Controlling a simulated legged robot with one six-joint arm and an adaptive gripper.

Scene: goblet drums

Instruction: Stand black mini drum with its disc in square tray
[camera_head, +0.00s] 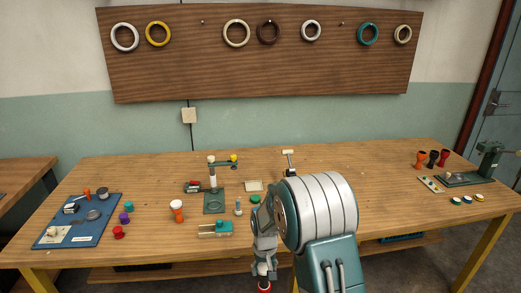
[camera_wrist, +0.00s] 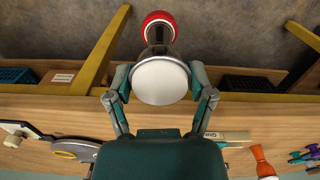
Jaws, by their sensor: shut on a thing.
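My gripper (camera_wrist: 160,84) is shut on a goblet-shaped drum with a round white head (camera_wrist: 161,81), a dark waist and a red end (camera_wrist: 159,22). The fingers sit on either side of the head in the wrist view. In the head view, my gripper (camera_head: 264,268) hangs in front of the table's near edge, and the red end shows below it. A black drum (camera_head: 433,159) stands at the right of the table between an orange and a red one.
A green stand (camera_head: 214,203) with a post and a teal fixture (camera_head: 215,229) are left of my arm. A white-topped orange drum (camera_head: 177,210) stands nearby. A blue board (camera_head: 78,222) with parts lies at the left. The wooden table (camera_head: 365,185) is mostly clear right of my arm.

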